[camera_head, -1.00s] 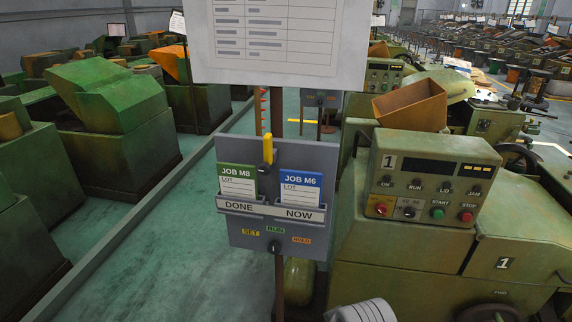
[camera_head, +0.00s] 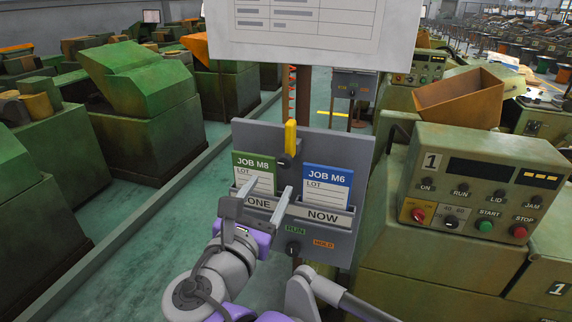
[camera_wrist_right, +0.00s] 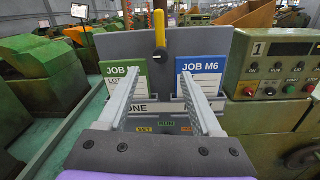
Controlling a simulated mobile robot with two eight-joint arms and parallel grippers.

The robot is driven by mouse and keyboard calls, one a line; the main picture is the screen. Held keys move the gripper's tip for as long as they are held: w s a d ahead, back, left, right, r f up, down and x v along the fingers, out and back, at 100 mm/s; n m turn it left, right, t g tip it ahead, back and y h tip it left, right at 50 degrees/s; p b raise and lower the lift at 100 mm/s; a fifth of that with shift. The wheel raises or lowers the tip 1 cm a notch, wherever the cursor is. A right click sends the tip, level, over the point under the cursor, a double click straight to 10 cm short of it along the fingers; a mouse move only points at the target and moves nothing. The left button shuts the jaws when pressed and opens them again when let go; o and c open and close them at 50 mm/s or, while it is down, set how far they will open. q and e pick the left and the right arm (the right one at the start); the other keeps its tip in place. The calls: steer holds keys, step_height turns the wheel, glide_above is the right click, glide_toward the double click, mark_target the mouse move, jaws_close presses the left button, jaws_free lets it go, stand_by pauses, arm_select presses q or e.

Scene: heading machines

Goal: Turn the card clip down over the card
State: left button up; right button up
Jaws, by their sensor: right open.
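The card clip (camera_head: 290,137) is a yellow bar on a dark pivot at the top middle of the grey card board (camera_head: 358,150). It points straight up, between the two cards and above them; it also shows in the wrist view (camera_wrist_right: 160,28). The green JOB M8 card (camera_head: 252,172) stands in the DONE pocket and the blue JOB M6 card (camera_head: 328,185) in the NOW pocket. My right gripper (camera_head: 263,190) is open and empty in front of the board, below the clip. Its fingers partly hide the green card and DONE label. My left gripper is out of view.
A white chart sheet (camera_head: 310,30) hangs just above the board. A green machine's control panel (camera_head: 480,190) stands close on the right. A dial (camera_head: 292,248) with RUN and HOLD labels sits low on the board. Open floor lies to the left.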

mark_target(284, 163)
steer(key=p+x, duration=0.1)
steer(key=x, duration=0.9)
steer(key=shift+w+d, duration=0.15)
steer(key=shift+w, duration=0.1)
jaws_close()
stand_by(1.0)
